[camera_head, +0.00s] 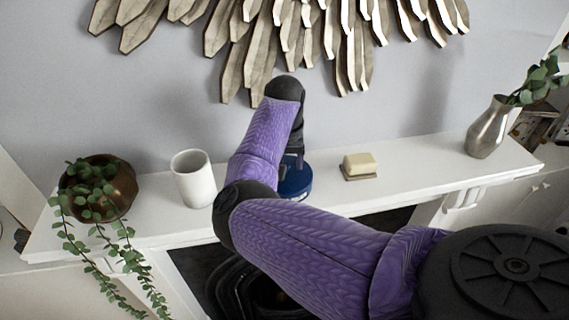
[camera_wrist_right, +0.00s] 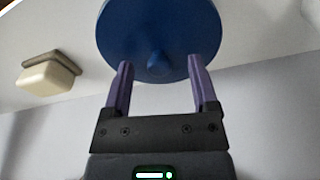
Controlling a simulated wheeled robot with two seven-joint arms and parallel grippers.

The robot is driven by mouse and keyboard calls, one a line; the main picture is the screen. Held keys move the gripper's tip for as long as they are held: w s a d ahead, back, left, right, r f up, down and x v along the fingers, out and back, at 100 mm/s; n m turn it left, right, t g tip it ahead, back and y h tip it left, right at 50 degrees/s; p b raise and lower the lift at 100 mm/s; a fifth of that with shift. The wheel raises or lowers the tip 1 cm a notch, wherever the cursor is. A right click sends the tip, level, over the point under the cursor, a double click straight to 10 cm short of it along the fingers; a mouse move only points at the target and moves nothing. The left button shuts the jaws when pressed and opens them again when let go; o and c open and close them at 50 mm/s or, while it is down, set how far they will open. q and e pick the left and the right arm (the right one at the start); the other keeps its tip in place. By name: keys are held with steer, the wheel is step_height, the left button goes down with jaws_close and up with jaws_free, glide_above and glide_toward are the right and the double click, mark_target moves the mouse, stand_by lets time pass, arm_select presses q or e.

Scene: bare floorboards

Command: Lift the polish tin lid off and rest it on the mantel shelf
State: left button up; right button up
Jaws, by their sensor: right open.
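The blue round polish tin (camera_head: 296,183) stands on the white mantel shelf (camera_head: 240,222), partly hidden behind my right arm. In the right wrist view its blue lid (camera_wrist_right: 158,25) fills the top middle, with a small blue knob (camera_wrist_right: 158,63) near the lid's lower edge in the picture. My right gripper (camera_wrist_right: 159,66) is open, one purple finger on each side of the knob and apart from it. In the head view the right gripper (camera_head: 294,158) is just above the tin, mostly hidden by its arm. My left gripper is not in view.
A white cup (camera_head: 193,180) and a trailing plant in a brown bowl (camera_head: 112,188) stand left of the tin. A soap bar on a dish (camera_head: 359,166) sits close to its right; a metal vase (camera_head: 490,128) is farther right. The shelf between soap and vase is clear.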

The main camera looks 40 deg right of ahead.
steer(key=shift+d+f, duration=0.1)
steer(key=shift+f, duration=0.1)
steer(key=shift+c, duration=0.3)
jaws_close()
